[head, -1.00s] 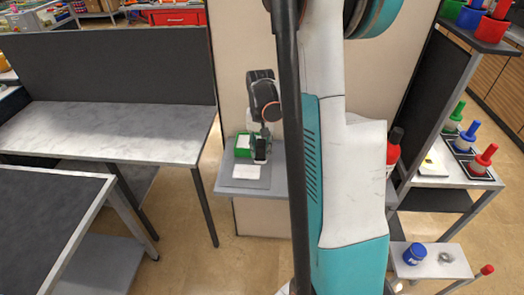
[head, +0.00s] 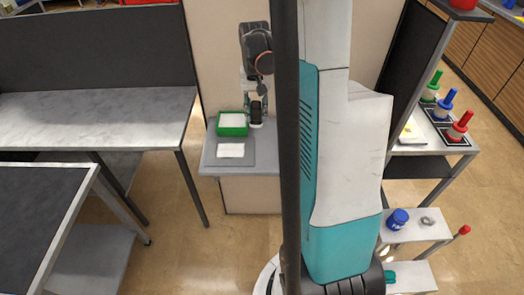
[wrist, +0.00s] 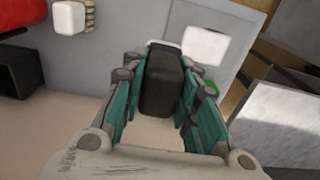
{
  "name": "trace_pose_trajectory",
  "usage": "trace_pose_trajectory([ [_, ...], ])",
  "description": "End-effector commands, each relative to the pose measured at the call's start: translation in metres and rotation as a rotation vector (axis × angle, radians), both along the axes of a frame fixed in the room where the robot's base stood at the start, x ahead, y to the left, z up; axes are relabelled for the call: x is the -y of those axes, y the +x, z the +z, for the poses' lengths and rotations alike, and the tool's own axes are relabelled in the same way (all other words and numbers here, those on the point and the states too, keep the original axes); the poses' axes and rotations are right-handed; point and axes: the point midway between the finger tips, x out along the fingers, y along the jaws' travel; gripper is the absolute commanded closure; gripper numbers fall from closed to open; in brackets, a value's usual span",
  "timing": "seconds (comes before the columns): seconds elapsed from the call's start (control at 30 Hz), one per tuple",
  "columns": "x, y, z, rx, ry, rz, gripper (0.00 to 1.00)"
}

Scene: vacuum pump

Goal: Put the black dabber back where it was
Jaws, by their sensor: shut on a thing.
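My gripper (head: 257,106) is shut on the black dabber (wrist: 161,84), which fills the space between its teal-lined fingers in the wrist view. In the head view the dabber (head: 256,112) is upright, with a pale end below the black part. It is just right of the green box (head: 232,131), over the back of the small grey shelf. I cannot tell whether its lower end touches the shelf. A white pad (head: 231,150) lies in front of the green box and also shows in the wrist view (wrist: 205,46).
The grey shelf (head: 212,164) stands against a beige panel. A marble-topped table (head: 90,120) is at left. Green, blue and red bottles (head: 447,101) stand on a rack at right. In the wrist view, a white object (wrist: 69,17) and a red one (wrist: 20,16) are at upper left.

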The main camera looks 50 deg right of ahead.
Motion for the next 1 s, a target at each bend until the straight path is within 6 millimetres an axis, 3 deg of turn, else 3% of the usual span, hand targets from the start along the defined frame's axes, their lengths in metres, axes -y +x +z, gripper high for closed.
trace_pose_trajectory([
  [0.1,0.016,-0.021,0.029,0.0,0.0,-0.004,0.98],
  [0.2,0.023,-0.034,0.046,0.0,0.0,-0.002,0.98],
  [0.37,0.028,-0.044,0.053,0.0,0.0,0.001,0.98],
  [0.47,0.029,-0.044,0.037,0.0,0.0,0.002,0.98],
  [0.8,0.029,-0.044,-0.047,0.0,0.0,0.002,0.98],
  [1.0,0.029,-0.044,-0.086,0.0,0.0,0.002,0.98],
])
